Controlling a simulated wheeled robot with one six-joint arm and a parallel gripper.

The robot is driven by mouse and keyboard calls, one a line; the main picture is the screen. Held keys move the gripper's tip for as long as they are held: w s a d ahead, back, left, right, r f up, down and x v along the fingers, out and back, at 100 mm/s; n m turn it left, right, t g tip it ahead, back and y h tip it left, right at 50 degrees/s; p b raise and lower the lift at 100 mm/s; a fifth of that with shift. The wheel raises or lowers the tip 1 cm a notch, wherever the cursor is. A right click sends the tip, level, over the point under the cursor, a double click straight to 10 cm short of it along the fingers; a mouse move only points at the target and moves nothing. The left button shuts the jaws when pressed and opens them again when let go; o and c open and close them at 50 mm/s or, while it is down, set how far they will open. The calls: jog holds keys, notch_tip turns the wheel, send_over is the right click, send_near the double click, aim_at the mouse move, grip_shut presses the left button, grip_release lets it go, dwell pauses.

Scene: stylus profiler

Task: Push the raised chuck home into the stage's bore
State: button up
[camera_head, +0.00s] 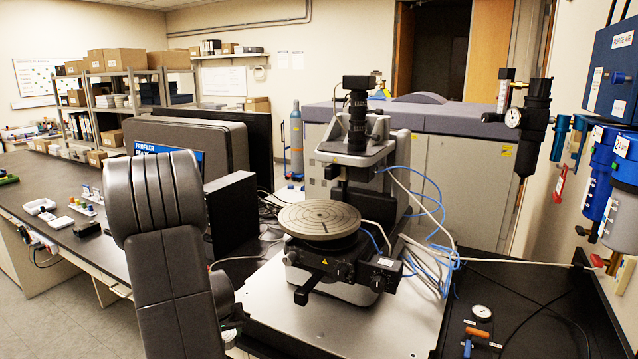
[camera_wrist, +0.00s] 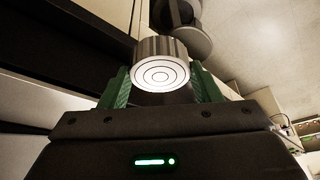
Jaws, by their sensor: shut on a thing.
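The stage (camera_head: 328,262) stands at the middle of the head view, with a round tan plate (camera_head: 320,216) on top, marked with rings and radial lines. Its centre shows a small dark spot; I cannot tell if that is the bore. In the wrist view my gripper (camera_wrist: 160,88) has its green pads shut on a short silver cylinder (camera_wrist: 161,72) with concentric rings on its pale face. The cylinder looks like a small chuck, but I cannot be sure. My gripper does not show in the head view, so its distance from the stage cannot be told.
The profiler's black optical column (camera_head: 357,115) rises behind the plate. Blue and white tubes (camera_head: 432,225) run to the right of the stage. A monitor (camera_head: 168,150) stands to the left, partly behind my arm. A gauge (camera_head: 482,312) lies on the dark bench at the right.

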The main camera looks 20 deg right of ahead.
jog(key=s+d+r+m, duration=0.1)
jog(key=s+d+r, duration=0.3)
jog(key=r, duration=0.9)
jog(key=s+d+r+m+h, duration=0.1)
jog(key=s+d+r, duration=0.3)
jog(key=d+r, duration=0.5)
jog(key=s+d+r+m, duration=0.1)
jog(key=s+d+r, duration=0.3)
jog(key=r, duration=1.3)
jog(key=d, duration=0.3)
jog(key=shift+s+r+m, duration=0.25)
jog(key=shift+s+m, duration=0.05)
